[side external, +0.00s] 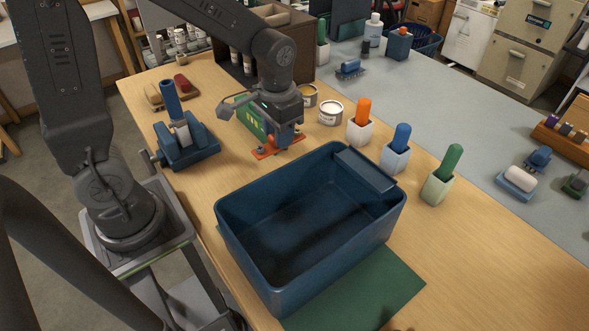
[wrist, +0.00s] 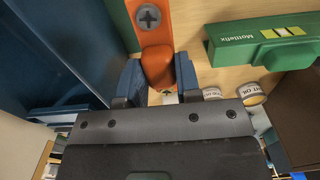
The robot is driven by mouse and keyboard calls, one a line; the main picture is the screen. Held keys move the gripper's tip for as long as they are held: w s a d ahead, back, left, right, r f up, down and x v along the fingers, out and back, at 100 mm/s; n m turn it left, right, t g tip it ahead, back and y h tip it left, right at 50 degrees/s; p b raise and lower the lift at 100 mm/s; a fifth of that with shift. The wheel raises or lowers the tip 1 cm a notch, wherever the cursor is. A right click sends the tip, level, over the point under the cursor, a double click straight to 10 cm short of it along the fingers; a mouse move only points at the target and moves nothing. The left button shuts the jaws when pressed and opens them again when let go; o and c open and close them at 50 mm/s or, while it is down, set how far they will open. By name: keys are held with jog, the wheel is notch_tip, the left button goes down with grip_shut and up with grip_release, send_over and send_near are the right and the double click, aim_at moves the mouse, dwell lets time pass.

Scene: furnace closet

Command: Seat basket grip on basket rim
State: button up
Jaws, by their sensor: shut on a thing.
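The basket (side external: 250,244) is a deep, dark blue open bin, empty inside, with a wide flat ledge (side external: 365,170) on its far right rim. My gripper (side external: 285,137) is beyond the basket's far left corner, apart from its rim. In the wrist view my gripper (wrist: 162,85) has its blue fingers shut on the orange basket grip (wrist: 155,55), which has a screw head on its plate. The grip's orange plate (side external: 267,152) shows low under the fingers in the side view. The basket wall (wrist: 62,45) fills the wrist view's upper left.
A green box (side external: 249,118) stands behind my gripper. A blue vise-like fixture (side external: 188,146) is to the left. Tins (side external: 331,112) and pots with orange, blue (side external: 398,150) and green handles line the far side. A green mat (side external: 375,285) lies under the basket.

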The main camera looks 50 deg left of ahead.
notch_tip(320, 180, up, 19)
jog(key=m, duration=1.8)
send_over(364, 168)
notch_tip(364, 168, down, 5)
jog(key=shift+d, duration=0.1)
jog(key=shift+f, duration=3.9)
jog(key=shift+f, duration=1.6)
jog(key=o, duration=1)
